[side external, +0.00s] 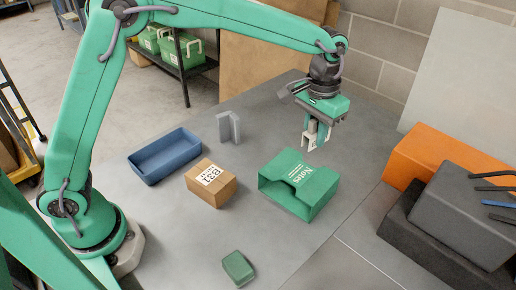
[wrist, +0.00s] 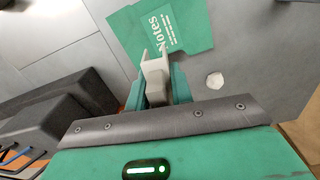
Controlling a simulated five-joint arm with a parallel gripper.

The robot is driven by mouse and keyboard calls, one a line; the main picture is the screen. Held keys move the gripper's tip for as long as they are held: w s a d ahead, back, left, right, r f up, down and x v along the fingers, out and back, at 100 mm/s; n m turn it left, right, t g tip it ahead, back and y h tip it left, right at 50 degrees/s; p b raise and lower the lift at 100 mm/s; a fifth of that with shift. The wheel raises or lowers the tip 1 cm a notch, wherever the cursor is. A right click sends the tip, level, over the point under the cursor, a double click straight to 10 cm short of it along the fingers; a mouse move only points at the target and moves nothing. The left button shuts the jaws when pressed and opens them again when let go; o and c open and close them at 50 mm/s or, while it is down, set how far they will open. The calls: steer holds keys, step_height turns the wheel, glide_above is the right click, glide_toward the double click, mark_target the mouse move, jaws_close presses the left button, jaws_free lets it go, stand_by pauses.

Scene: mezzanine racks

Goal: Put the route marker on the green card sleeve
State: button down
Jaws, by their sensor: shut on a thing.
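The green card sleeve (side external: 298,185), a flat green box with a notched side and white "Notes" lettering, lies on the grey table. It also shows at the top of the wrist view (wrist: 187,30). My gripper (side external: 316,142) is above the table near the sleeve's far edge in the side view, with a gap below it. It is shut on a small pale piece (wrist: 155,72), which looks to be the route marker. The jaws (wrist: 156,85) hide part of this piece, so its full shape is unclear.
A blue tray (side external: 165,157), a cardboard box (side external: 211,183), a grey angle piece (side external: 229,127) and a small green block (side external: 238,268) stand on the table. Orange (side external: 408,158) and dark (side external: 470,215) cases are at right. A pale flat piece (wrist: 215,80) shows in the wrist view.

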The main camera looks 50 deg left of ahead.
steer(key=s+d+r+n, duration=0.1)
steer(key=s+d, duration=0.4)
steer(key=s, duration=0.7)
steer(key=shift+d+r, duration=0.35)
steer(key=shift+r, duration=0.2)
steer(key=shift+w, duration=0.1)
glide_above(298, 175)
step_height(298, 175, down, 7)
steer(key=shift+w, duration=0.1)
steer(key=shift+f, duration=2)
steer(key=shift+f, duration=0.1)
steer(key=c, duration=1.2)
jaws_free()
steer(key=shift+c, duration=0.2)
